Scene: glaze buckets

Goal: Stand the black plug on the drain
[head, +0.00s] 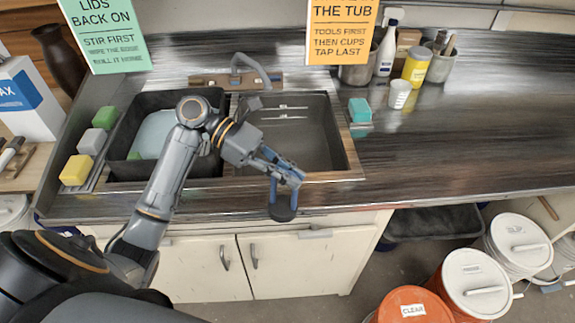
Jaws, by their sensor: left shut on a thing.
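My left gripper (287,177) reaches across the sink from the left and is shut on the black plug (283,213). The plug hangs below the fingers, in front of the counter's front edge in this view. Its upper part is partly covered by the fingers. The right sink basin (310,150) is dark and looks empty, with my gripper over its near part. I cannot make out the drain; my arm and gripper cover part of that basin. My right gripper is not in view.
The left basin (120,165) holds a pale tub. Colored sponges (75,170) line its left side, and a tap (250,70) stands behind. A teal sponge (360,110), white cup (399,94) and yellow canister (416,68) stand right of the sink. The right counter front is clear.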

